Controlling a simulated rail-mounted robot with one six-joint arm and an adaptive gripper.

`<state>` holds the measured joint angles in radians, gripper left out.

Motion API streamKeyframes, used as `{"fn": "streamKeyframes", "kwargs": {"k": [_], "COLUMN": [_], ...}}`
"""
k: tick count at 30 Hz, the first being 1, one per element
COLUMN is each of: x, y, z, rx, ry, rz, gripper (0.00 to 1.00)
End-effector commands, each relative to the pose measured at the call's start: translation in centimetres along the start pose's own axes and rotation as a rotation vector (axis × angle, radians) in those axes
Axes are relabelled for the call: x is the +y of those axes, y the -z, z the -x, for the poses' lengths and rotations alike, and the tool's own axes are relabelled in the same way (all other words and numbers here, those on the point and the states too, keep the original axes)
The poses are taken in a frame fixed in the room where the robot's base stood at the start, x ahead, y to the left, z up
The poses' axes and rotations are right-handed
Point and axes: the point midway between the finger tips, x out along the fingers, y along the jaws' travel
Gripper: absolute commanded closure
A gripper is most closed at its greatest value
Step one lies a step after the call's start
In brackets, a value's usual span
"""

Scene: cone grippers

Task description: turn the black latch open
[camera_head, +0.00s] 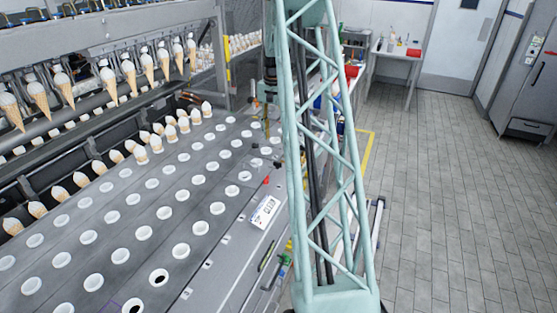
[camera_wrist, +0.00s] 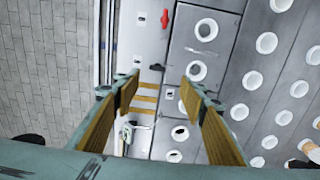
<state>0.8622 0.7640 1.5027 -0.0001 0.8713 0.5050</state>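The black latch (camera_wrist: 157,67) is a small dark piece on the grey machine's edge strip in the wrist view. It lies just beyond the space between my fingertips, slightly above their middle in the picture. My gripper (camera_wrist: 160,88) is open, with its two wood-coloured finger pads wide apart and nothing between them. It appears above the panel, apart from the latch. In the head view my lattice column hides part of the arm and work area, and I cannot make out the latch surely there.
A red latch (camera_wrist: 165,18) sits on the same strip; it also shows in the head view (camera_head: 266,180). The panel has rows of white-rimmed holes (camera_head: 182,250). Cones (camera_head: 141,155) stand in rows at left, and others hang overhead. Open tiled floor (camera_head: 450,200) lies at right.

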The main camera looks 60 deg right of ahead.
Motion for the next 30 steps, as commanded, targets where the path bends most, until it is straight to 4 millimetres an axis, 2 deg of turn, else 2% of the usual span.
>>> {"fn": "streamKeyframes", "kwargs": {"k": [6, 20, 30], "x": [0.5, 0.5, 0.6], "y": [0.8, 0.8, 0.7], "z": [-0.7, -1.0, -3.6], "rx": [-0.003, -0.004, -0.005], "ry": [-0.002, -0.002, -0.003], "rz": [-0.015, -0.015, -0.015], "gripper": [0.61, 0.61, 0.61]}}
